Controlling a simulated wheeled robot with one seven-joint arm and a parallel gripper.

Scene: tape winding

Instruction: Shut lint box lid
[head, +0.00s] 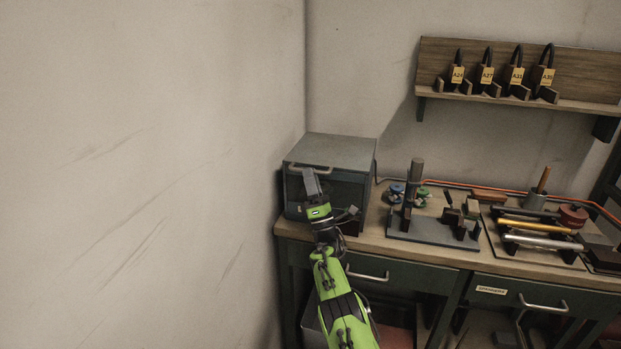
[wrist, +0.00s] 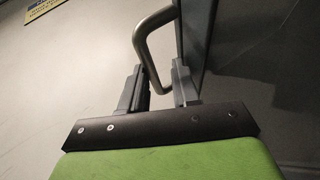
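The lint box (head: 342,190) is a dark grey box at the back left end of the workbench. Its flat grey lid (head: 335,150) lies roughly level on top; I cannot tell whether a gap remains under its front edge. A bar handle (head: 296,168) runs along the lid's front. My gripper (head: 311,182) is at this handle, partly covering it and the box front. In the wrist view, the curved metal handle (wrist: 146,50) passes between the fingers of my gripper (wrist: 160,75), which stand apart with space around the bar.
A wall stands close to the box's left. On the bench (head: 430,250) to the right are a fixture with a post (head: 415,180) and a tray of rods (head: 540,242). Padlock-like tagged items (head: 517,75) sit on a wall shelf. Drawers are below.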

